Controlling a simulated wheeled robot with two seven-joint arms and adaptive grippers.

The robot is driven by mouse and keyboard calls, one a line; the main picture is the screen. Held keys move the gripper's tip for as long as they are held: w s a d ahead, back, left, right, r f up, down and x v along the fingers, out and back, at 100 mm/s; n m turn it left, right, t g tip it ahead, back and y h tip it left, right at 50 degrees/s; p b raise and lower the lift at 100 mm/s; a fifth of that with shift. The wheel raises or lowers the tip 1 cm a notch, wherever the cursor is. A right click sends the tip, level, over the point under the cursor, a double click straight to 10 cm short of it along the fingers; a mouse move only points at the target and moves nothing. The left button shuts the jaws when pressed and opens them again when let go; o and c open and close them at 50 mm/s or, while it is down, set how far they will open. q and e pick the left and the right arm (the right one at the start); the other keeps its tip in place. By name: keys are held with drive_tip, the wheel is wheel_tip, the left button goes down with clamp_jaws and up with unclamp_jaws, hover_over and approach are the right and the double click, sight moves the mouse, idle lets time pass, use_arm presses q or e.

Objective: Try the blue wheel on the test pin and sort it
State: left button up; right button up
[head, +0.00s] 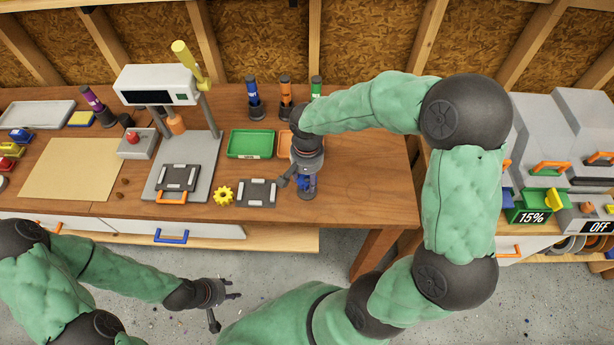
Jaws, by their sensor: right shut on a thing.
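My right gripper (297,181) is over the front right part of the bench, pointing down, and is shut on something. A blue piece (308,186) shows at its fingers; it looks like the blue wheel, but the gripper covers much of it. I cannot tell whether it touches a pin, and no test pin shows clearly. A green tray (249,144) lies left of the gripper. An orange tray (284,143) is partly hidden behind my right arm. My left gripper (226,308) is open and empty, low in front of the bench.
A yellow gear (223,195) lies beside a dark plate (258,193). Several coloured bottles stand at the back. A tan mat (68,168) lies at the left. Grey machines (550,140) stand at the right.

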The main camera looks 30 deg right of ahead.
drive_tip(key=shift+r+p, duration=0.95)
drive_tip(key=shift+r, duration=0.55)
drive_tip(key=shift+s+f, duration=0.1)
